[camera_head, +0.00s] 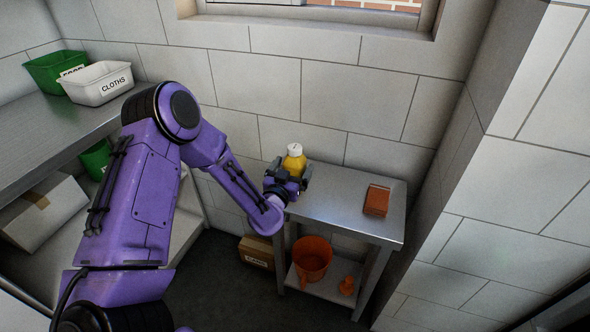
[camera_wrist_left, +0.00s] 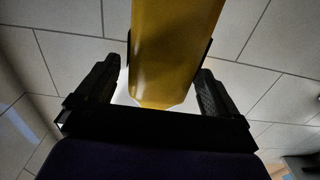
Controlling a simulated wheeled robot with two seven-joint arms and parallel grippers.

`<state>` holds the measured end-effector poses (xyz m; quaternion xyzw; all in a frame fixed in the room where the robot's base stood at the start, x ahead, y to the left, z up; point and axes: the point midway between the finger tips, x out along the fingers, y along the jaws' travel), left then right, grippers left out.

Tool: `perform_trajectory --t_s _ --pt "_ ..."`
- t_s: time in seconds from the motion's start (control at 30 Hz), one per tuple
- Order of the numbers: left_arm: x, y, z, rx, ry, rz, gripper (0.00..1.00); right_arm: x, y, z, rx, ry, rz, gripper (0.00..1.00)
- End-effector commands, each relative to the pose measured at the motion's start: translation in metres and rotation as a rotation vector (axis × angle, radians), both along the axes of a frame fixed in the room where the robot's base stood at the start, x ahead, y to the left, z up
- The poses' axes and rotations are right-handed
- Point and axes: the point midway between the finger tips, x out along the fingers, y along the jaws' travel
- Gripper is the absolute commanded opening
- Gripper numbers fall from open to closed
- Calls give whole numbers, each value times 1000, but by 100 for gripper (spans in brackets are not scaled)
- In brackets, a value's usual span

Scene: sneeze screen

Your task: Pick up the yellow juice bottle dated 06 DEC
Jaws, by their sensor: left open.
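A yellow juice bottle (camera_head: 294,160) with a white cap stands upright at the left end of the small steel table (camera_head: 340,207) in the head view. My left gripper (camera_head: 287,179) is at the bottle, its lower part hidden behind the gripper. In the left wrist view the yellow bottle (camera_wrist_left: 170,50) fills the upper middle. The two dark fingers of my left gripper (camera_wrist_left: 157,88) stand apart on either side of it, with gaps visible. No date can be read on the bottle. My right gripper is not in view.
A brown-orange box (camera_head: 376,200) lies on the table's right part. An orange bucket (camera_head: 311,258) stands on the shelf below. A white bin marked CLOTHS (camera_head: 101,84) and a green bin (camera_head: 57,68) stand on the left counter. The tiled wall is close behind the table.

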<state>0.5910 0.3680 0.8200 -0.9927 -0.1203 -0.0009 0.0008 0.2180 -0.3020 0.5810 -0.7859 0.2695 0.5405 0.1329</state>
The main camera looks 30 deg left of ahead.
Motion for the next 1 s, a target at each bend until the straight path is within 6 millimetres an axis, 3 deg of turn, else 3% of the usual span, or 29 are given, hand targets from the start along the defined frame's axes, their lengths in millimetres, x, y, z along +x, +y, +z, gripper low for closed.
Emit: perform_trajectory --t_s 0.1,0.33,0.37,0.57,0.87,1.0 --pt "14 3 1 -1 0 0 95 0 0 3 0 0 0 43" --pt "17 3 0 -1 1 -2 95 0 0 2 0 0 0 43" --pt "17 3 0 -1 1 -2 88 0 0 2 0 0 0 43" --pt "16 3 0 -1 1 -2 23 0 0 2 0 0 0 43" --pt "17 3 4 -1 -1 -2 22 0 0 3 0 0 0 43" --pt "17 3 20 -1 -3 -2 22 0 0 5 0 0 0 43"
